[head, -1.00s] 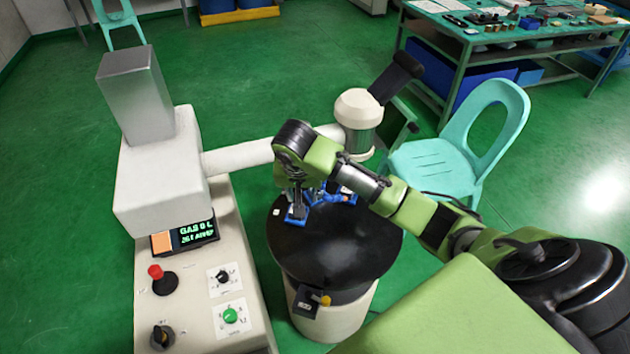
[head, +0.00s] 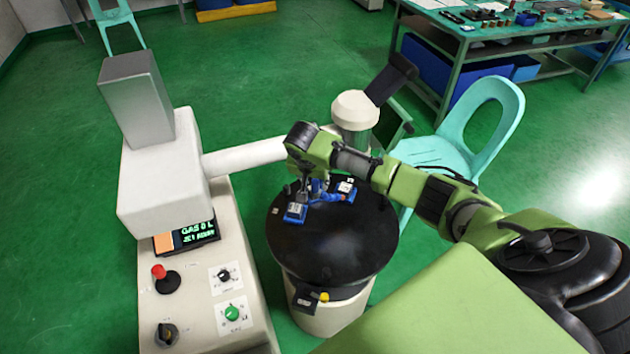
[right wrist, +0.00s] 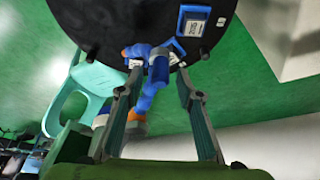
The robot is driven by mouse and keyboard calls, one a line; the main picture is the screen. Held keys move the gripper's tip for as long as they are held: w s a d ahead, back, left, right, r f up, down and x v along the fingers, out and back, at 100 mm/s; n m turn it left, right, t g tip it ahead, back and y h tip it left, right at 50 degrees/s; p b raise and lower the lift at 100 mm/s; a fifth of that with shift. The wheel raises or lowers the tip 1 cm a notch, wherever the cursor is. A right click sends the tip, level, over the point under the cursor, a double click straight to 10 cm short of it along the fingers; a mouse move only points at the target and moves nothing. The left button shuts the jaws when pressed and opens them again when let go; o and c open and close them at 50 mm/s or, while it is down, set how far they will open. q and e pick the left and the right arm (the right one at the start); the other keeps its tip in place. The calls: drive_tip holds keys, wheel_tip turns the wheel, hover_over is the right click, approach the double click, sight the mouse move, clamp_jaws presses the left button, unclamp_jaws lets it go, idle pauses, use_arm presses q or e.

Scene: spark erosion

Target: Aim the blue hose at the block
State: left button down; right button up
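The blue hose (head: 320,191) stands on the round black table top (head: 335,245), partly hidden by my right gripper (head: 303,195). In the right wrist view the jointed blue hose (right wrist: 158,68) shows between the two spread fingers of the right gripper (right wrist: 158,82), with an orange tip at its lower end. The fingers look apart from it, though depth is hard to judge. Two blue pieces with white labels, one at left (head: 295,213) and one at right (head: 346,190), sit on the table top. I cannot tell which thing is the block. My left gripper is out of view.
A white machine arm (head: 245,158) with a cylindrical head (head: 354,112) hangs over the table's far side. A control console (head: 195,290) stands at left. A turquoise chair (head: 480,120) is behind at right. The near half of the table top is clear.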

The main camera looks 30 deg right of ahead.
drive_tip(key=shift+x, duration=1.05)
